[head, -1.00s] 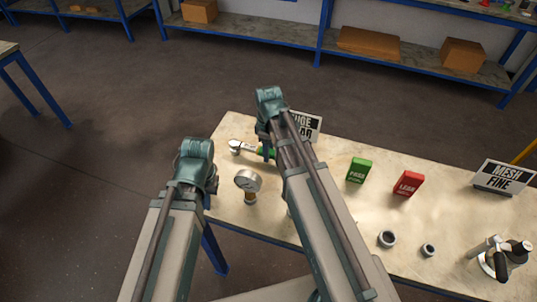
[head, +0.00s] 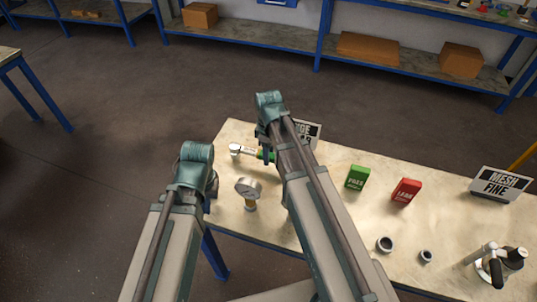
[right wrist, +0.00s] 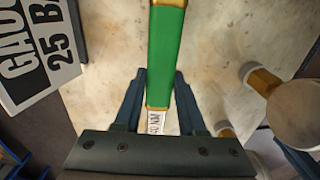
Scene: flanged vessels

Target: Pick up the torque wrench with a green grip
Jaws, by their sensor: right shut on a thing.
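The torque wrench with a green grip shows in the head view (head: 243,150) over the table's far left part. Its metal head points left, and my right arm covers much of its length. In the right wrist view its green grip (right wrist: 167,50) runs between the fingers of my right gripper (right wrist: 160,76). My right gripper is shut on the wrench; it also shows in the head view (head: 266,152). I cannot tell how far the wrench is above the table. My left gripper (head: 210,188) is left of the table edge, with its fingers mostly hidden by its own wrist.
A pressure gauge (head: 248,188) stands nearer than the wrench. A gauge sign (head: 308,130) is partly behind my right arm. Green (head: 357,177) and red (head: 406,191) boxes, small rings and a "MESH FINE" sign (head: 500,183) are further right. Floor beyond the table is clear.

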